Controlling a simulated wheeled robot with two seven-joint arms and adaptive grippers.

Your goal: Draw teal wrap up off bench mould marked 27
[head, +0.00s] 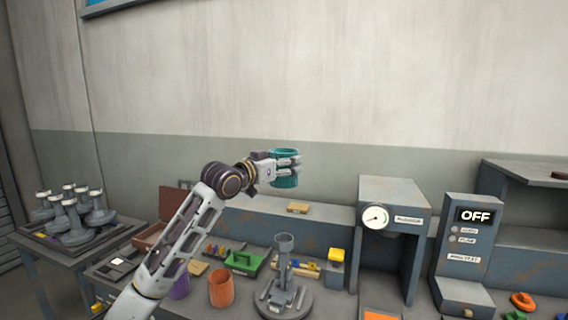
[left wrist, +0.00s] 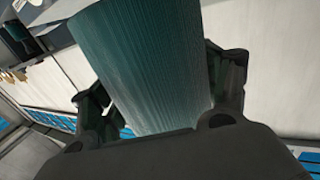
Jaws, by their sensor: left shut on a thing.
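The teal wrap (head: 285,180) is a ribbed, hollow sleeve held in the air above the bench. My left gripper (head: 288,163) is shut on it, with a finger across its outer side. In the left wrist view the teal wrap (left wrist: 150,70) fills the space between the fingers of the left gripper (left wrist: 165,115). Below it on the bench stands a grey mould (head: 284,257) with an upright post on a round base, bare of any wrap. No number can be read on it. The wrap is well clear of the mould's top. My right gripper is not in view.
An orange cup (head: 221,288) and a purple cup (head: 180,287) stand left of the mould. Several grey moulds (head: 75,212) fill the left table.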

